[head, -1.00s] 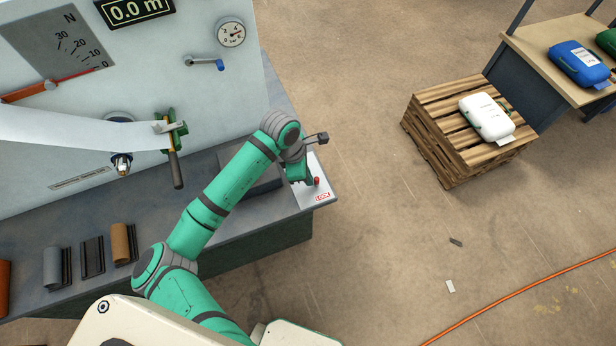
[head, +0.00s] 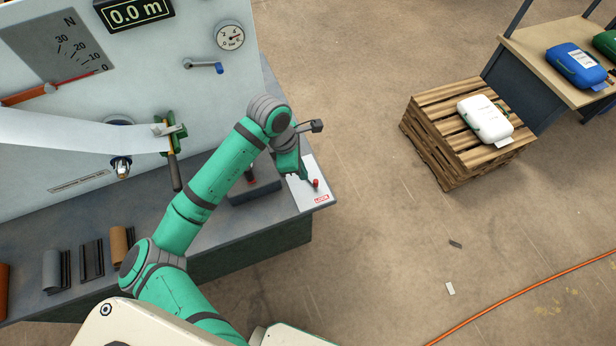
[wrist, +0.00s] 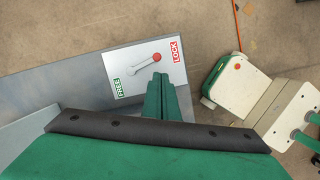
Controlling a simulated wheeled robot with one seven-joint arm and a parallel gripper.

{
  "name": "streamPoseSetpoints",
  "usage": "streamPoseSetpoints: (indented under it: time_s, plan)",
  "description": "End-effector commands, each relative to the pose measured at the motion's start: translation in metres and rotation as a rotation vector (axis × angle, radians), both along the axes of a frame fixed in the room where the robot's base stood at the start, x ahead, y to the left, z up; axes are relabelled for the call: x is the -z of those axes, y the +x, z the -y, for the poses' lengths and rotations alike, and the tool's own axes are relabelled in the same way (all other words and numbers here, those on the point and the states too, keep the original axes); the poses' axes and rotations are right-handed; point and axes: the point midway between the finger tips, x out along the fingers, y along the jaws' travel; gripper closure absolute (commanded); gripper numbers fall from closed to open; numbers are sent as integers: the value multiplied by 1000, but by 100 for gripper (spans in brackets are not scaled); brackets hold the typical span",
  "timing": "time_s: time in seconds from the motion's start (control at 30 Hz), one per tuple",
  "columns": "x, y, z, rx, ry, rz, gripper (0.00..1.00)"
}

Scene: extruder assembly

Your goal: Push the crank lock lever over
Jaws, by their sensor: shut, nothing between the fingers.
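The crank lock lever is a short pale arm with a red knob (wrist: 157,57), on a white plate (wrist: 150,83) in the wrist view. Its knob end points towards the red LOCK label (wrist: 174,50); the green FREE label (wrist: 117,86) is at the plate's other end. In the head view the red knob (head: 316,183) shows at the bench's right corner, above the LOCK label (head: 321,198). My gripper (head: 303,178) is shut and empty, over the plate just left of the knob. In the wrist view its green fingers (wrist: 158,82) are close below the lever; contact cannot be told.
A dark block with a red-marked handle (head: 252,190) stands on the bench left of the plate. The upright machine panel (head: 150,90) is behind my arm. A pallet stack (head: 435,145) with a white case stands to the right, with open floor between.

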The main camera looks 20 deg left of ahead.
Motion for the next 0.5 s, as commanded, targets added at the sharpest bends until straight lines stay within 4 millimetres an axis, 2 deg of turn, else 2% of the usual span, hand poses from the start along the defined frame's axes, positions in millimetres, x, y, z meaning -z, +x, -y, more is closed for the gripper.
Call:
streamPoseSetpoints:
  time_s: [0.1,0.2,0.5]
  plan:
    - [-18,-3,-8,-5,3,1,100]
    - [-27,-4,-11,-10,3,1,100]
    - [-34,-6,-14,-12,1,-2,100]
